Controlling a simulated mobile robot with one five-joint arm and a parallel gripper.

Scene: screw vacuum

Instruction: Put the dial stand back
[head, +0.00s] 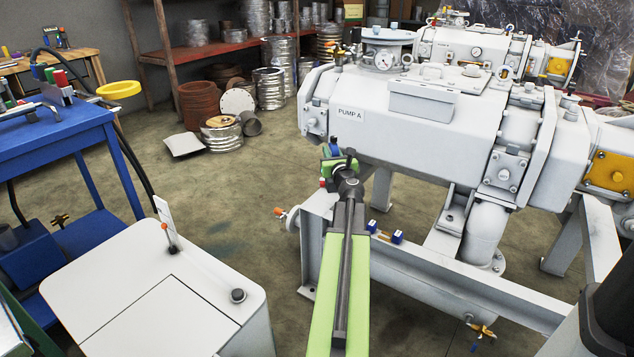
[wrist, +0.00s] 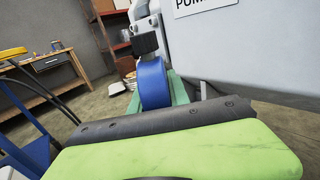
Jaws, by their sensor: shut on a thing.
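My gripper (head: 338,167) is at the far end of my green arm, in front of the pump marked PUMP A (head: 405,110). It is shut on a blue, rounded piece with a black block, which I take to be the dial stand (wrist: 153,84). In the wrist view the piece stands up past the black edge of my gripper. In the head view only a small blue part of it shows, and my gripper hides the rest. I cannot make out a dial face.
A white cabinet (head: 120,300) at the lower left carries an orange-tipped lever and a dark knob. A blue bench (head: 75,130) stands at the left. A white frame beam (head: 470,290) with small blue blocks runs below the pump. Open floor lies between bench and pump.

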